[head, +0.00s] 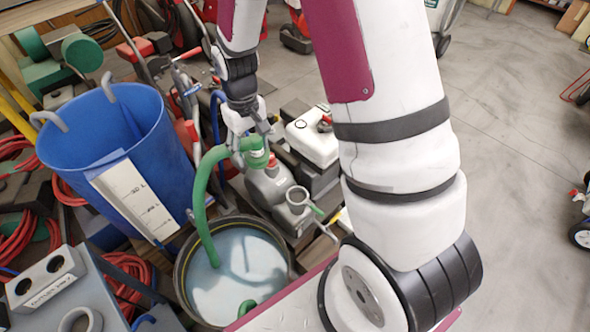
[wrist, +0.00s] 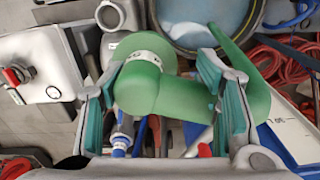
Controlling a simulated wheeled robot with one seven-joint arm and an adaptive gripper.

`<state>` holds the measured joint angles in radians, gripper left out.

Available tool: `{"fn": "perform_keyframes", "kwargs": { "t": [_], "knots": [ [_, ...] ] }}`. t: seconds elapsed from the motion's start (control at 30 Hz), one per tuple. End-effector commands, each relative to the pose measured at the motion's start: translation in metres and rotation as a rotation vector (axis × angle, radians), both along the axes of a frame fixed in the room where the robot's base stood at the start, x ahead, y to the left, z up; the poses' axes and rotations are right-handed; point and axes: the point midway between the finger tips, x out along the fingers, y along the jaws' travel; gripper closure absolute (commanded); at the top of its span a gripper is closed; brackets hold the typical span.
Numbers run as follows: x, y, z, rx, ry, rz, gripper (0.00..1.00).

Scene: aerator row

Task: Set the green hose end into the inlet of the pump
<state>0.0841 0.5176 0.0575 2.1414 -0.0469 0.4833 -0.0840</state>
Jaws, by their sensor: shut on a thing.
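The green hose (head: 202,190) rises out of a round tub and bends over at the top to its end with a pale band (head: 257,153). My gripper (head: 250,138) is shut on the hose near this end, right above the grey pump (head: 268,186). In the wrist view the green hose end (wrist: 143,88) lies between the two fingers, its banded part beside and partly over a grey round port of the pump (wrist: 127,45). The hose hides most of that port, so I cannot tell whether the end is inside it. A grey open funnel-like mouth (head: 297,197) stands at the pump's right.
The tub (head: 289,264) of pale liquid stands in front of the pump. A blue bin (head: 160,130) with a white scale plate is at left. A white-topped machine (head: 316,135) stands close behind right. Red hoses lie at far left. Open floor is at right.

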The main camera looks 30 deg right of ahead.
Motion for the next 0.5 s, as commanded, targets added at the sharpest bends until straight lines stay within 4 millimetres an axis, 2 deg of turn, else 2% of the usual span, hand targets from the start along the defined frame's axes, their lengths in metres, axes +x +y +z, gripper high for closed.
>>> {"fn": "perform_keyframes", "kwargs": {
  "t": [0.03, 0.1, 0.27, 0.5],
  "knots": [
    [0.005, -0.007, -0.021, 0.003, 0.004, 0.035, 0.79],
    [0.007, -0.019, -0.043, 0.006, 0.005, 0.106, 0.79],
    [0.011, -0.048, -0.094, 0.011, -0.001, 0.281, 0.79],
    [0.006, -0.089, -0.165, 0.007, -0.007, 0.543, 0.79]
  ]
}}
